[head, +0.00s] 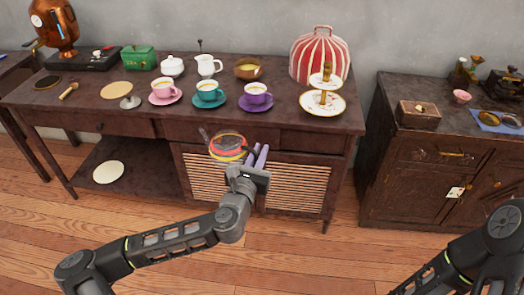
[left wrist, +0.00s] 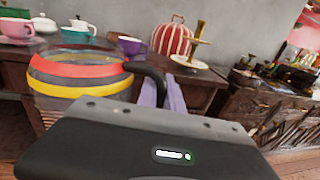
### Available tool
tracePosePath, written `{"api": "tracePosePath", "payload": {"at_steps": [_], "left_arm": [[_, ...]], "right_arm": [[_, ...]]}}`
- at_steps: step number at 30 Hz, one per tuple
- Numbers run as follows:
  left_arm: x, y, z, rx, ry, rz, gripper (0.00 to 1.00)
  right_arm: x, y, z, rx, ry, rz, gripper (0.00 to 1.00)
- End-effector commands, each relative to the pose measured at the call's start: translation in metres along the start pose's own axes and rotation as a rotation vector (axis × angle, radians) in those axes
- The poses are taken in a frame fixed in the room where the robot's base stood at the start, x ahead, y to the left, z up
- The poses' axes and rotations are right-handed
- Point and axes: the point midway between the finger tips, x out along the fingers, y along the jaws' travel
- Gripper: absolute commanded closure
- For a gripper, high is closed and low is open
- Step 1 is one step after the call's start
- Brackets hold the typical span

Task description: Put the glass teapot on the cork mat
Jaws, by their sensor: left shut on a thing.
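The glass teapot (head: 226,154) is clear with red and yellow bands and a dark handle. My left gripper (head: 260,156), with purple fingers, is shut on it and holds it in front of the long table's front edge. In the left wrist view the teapot (left wrist: 75,82) is at the left, and its dark handle runs to the gripper (left wrist: 165,92); the exact grip is partly hidden. A tan round mat (head: 115,90), which looks like the cork mat, lies on the table at the left, bare in its middle. My right gripper is out of view.
Pink (head: 163,91), teal (head: 208,94) and purple (head: 256,97) cups on saucers stand along the table front. A small metal piece (head: 130,102) touches or overlaps the tan mat's right edge. A tiered stand (head: 323,103) is at the right. A pale disc (head: 108,172) lies on the lower shelf.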

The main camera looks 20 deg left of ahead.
Motion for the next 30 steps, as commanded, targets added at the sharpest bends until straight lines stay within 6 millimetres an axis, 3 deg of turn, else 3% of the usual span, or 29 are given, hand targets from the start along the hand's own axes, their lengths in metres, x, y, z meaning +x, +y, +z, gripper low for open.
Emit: {"api": "tracePosePath", "payload": {"at_steps": [1, 9, 30], "left_arm": [[0.000, 0.000, 0.024, -0.001, -0.003, 0.000, 1.00], [0.000, 0.001, 0.077, 0.000, -0.003, 0.000, 1.00], [0.000, 0.001, 0.082, 0.002, -0.004, 0.000, 1.00]], "right_arm": [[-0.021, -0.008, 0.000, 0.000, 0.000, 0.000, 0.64], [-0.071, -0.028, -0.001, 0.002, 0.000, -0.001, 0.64], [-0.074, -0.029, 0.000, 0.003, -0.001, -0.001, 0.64]]}}
